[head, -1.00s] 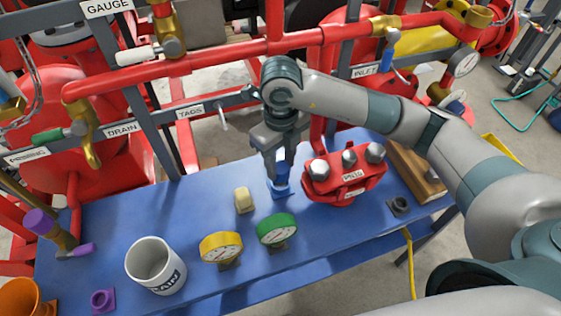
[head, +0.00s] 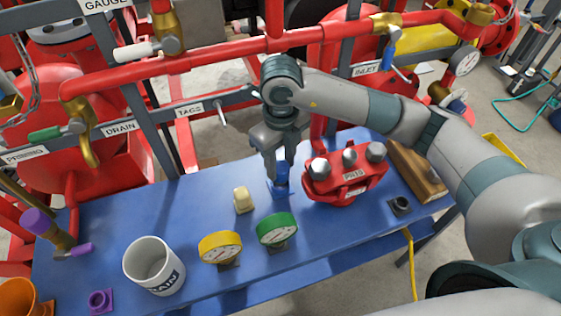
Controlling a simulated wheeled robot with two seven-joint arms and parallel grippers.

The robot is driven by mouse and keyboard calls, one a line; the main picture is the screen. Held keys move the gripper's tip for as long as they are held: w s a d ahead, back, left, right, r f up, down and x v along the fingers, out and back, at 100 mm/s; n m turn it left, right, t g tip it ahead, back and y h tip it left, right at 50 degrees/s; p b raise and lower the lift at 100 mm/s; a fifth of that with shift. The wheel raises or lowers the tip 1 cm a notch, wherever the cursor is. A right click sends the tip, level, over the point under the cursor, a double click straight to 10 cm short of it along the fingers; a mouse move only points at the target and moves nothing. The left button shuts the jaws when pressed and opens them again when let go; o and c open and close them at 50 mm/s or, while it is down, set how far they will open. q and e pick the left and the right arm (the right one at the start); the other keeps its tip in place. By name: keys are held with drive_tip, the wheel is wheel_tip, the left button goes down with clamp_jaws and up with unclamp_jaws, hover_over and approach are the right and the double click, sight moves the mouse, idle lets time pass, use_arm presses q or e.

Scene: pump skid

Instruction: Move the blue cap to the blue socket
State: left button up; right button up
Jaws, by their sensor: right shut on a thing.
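My right gripper (head: 277,156) points down over the blue table, left of the red flanged block. It is shut on the blue cap (head: 282,176), which is upright between the fingers. The fingers hide part of the cap. A blue base (head: 272,188), likely the blue socket, shows right under the cap. The cap is at or very near it; I cannot tell whether it is fully seated. My left gripper is not in view.
The red flanged block (head: 345,180) stands close on the right. A beige block (head: 243,200), a yellow gauge (head: 220,247) and a green gauge (head: 277,229) stand in front. A white mug (head: 154,266) and a purple socket (head: 101,301) are at the left. Red pipes run behind.

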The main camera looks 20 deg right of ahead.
drive_tip(key=shift+f+b, duration=0.6)
drive_tip(key=shift+f, duration=0.05)
